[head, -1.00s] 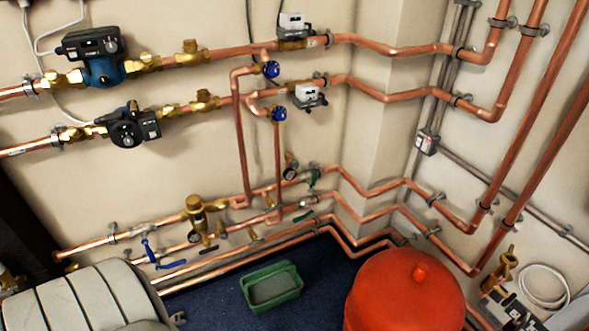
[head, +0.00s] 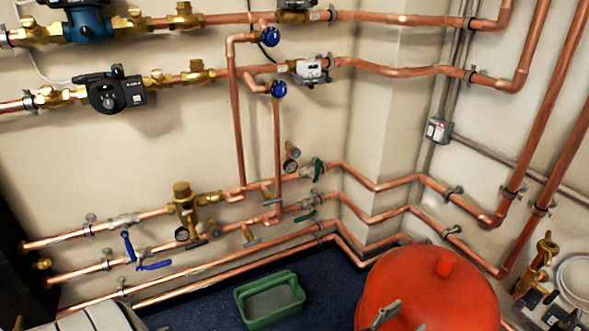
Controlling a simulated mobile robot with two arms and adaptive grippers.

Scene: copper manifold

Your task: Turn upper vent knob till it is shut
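The upper vent knob (head: 271,37) is a round blue knob on a brass valve, at the top of a vertical copper pipe in the head view. A second blue knob (head: 279,89) sits below it on the lower branch. How far the upper knob is turned cannot be told. Grey fingertips of what looks like my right gripper (head: 401,320) show at the bottom edge in front of the red tank. They stand apart with nothing seen between them, far below the knobs.
Horizontal copper pipes run along the wall. A pump (head: 112,92) is at left and a grey actuator (head: 312,71) is right of the knobs. Blue lever handles (head: 152,265) are lower left. A green tray (head: 270,300) and red tank (head: 435,285) stand below.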

